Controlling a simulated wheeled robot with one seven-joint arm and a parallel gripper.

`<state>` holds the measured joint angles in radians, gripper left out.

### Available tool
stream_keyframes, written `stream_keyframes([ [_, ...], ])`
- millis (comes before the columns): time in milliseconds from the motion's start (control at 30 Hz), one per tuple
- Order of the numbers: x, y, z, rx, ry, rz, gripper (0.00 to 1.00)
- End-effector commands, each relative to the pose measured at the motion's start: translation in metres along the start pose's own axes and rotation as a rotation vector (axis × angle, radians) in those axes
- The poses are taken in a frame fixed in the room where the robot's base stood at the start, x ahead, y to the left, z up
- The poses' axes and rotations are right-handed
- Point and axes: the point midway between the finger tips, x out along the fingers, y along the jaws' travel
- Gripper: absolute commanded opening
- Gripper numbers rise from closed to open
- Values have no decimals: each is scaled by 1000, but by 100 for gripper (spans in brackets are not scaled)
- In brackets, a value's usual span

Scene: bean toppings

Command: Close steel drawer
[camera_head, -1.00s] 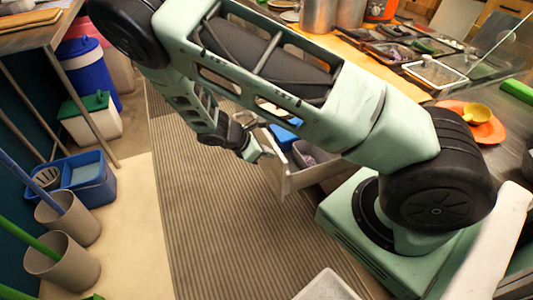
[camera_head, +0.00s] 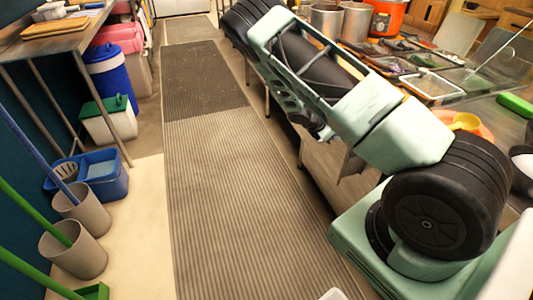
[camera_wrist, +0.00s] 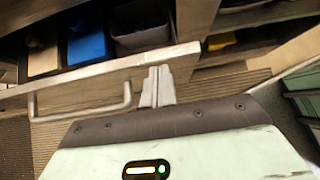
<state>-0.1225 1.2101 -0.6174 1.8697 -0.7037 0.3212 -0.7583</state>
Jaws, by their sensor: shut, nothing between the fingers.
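The steel drawer (camera_wrist: 90,78) shows in the wrist view, partly open, its front crossing the picture at a slant. Its bar handle (camera_wrist: 80,115) sticks out left of my gripper. Inside lie a blue item (camera_wrist: 87,48), a dark grey container (camera_wrist: 140,25) and a light wooden-looking item (camera_wrist: 42,58). My gripper (camera_wrist: 158,72) is shut and empty, its fingertips at the drawer front's top edge near the right end; I cannot tell if they touch. In the head view my arm hides most of the drawer and the fingertips.
A counter with pans (camera_head: 432,85) and an orange pot (camera_head: 385,16) stands on the right. A ribbed floor mat (camera_head: 225,200) runs along a clear aisle. On the left are a blue cooler (camera_head: 108,72), a blue bucket (camera_head: 98,175) and grey bins (camera_head: 75,250).

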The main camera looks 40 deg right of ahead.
Motion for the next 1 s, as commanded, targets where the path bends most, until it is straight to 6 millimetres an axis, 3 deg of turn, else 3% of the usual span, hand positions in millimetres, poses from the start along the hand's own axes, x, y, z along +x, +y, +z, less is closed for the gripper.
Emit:
stream_keyframes([
  [200, 40, -1, 40, 3, -2, -3, 0],
  [400, 64, -1, 64, 3, 0, -2, 0],
  [600, 77, 0, 77, 0, 0, 0, 0],
  [1000, 83, -1, 84, 3, -5, -3, 0],
])
